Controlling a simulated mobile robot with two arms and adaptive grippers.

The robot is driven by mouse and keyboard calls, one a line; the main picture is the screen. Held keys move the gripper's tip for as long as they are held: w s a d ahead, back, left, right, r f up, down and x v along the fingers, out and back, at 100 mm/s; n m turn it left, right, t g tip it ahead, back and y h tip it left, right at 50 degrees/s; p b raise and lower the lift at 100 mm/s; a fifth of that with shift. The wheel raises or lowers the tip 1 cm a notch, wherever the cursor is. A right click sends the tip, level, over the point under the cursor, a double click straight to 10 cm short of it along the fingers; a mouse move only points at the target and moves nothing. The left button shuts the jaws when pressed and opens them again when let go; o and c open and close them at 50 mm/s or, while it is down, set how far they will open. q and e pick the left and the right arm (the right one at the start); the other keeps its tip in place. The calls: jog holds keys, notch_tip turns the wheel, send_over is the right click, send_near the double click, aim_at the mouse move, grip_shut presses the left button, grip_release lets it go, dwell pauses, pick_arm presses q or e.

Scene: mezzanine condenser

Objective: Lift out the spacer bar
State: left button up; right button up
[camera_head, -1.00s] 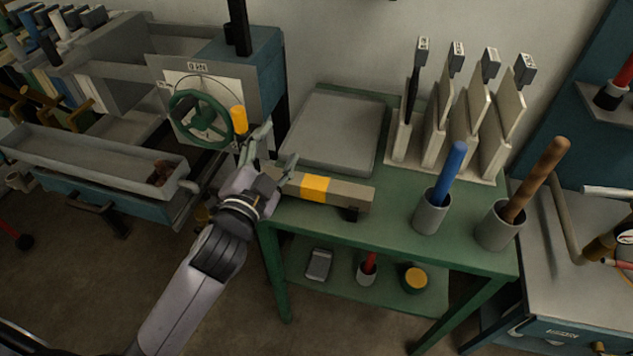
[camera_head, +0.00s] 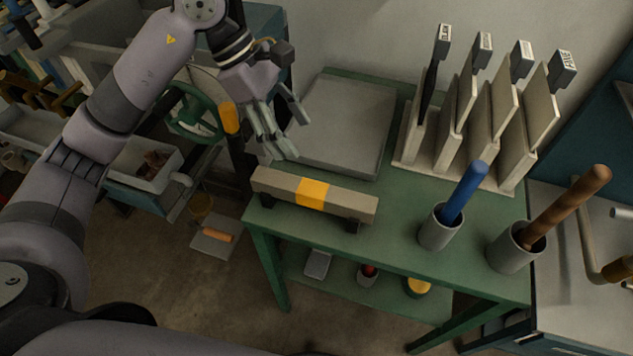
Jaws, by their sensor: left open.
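A beige-grey bar with a yellow band (camera_head: 345,200), which I take for the spacer bar, lies along the front edge of the green table (camera_head: 385,228). It appears to rest on small dark supports. My left gripper (camera_head: 284,140) is open, with nothing seen between its fingers. It hangs above and behind the bar's left end, near the left edge of a flat grey tray, and looks apart from the bar. My right gripper is not in view.
The flat grey tray (camera_head: 350,128) lies behind the bar. A rack of labelled upright plates (camera_head: 460,145) and cups with a blue rod (camera_head: 465,190) and a wooden handle (camera_head: 565,205) stand right. A green handwheel (camera_head: 190,112) is at left.

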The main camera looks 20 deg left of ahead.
pick_arm(q)
jog(key=a+y, duration=0.1)
jog(key=a, duration=0.1)
jog(key=p, duration=0.3)
send_near(312, 188)
jog(key=x, duration=0.5)
jog(key=shift+d, duration=0.15)
jog(key=p+x, duration=0.2)
jog(key=x, duration=0.2)
jog(key=shift+d+f, duration=0.1)
jog(key=shift+f, duration=0.5)
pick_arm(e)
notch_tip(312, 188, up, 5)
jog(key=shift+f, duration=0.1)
pick_arm(q)
jog(key=shift+c, duration=0.3)
grip_shut()
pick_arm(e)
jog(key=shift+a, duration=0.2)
